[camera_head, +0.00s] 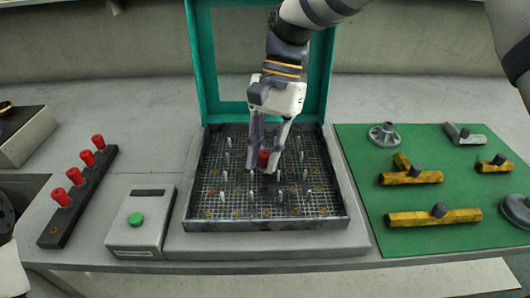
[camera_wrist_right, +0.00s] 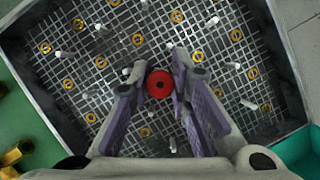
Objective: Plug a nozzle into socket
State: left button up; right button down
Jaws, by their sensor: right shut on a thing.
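My right gripper (camera_head: 267,165) reaches down into a dark tray (camera_head: 265,225) with a grid floor, and it is shut on a red nozzle (camera_head: 264,158). In the right wrist view the nozzle (camera_wrist_right: 159,84) sits between the two fingertips (camera_wrist_right: 158,88), seen from its round end with a dark centre. The tray floor carries several white pegs and several yellow rings, which look like the sockets (camera_wrist_right: 138,39). I cannot tell whether the nozzle's lower end is in a socket. My left gripper is not in view.
A black rack (camera_head: 77,200) with several red nozzles stands at the left. A grey box (camera_head: 140,222) with a green button is beside the tray. A teal-framed lid (camera_head: 195,65) stands open behind. A green mat (camera_head: 365,200) with yellow and grey fittings lies at the right.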

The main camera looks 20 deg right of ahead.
jog(key=shift+f, duration=0.25)
dwell(0.7)
jog(key=c, duration=1.4)
grip_release()
jog(key=shift+v, duration=3)
jog(key=v, duration=1.2)
jog(key=shift+s+a, duration=0.1)
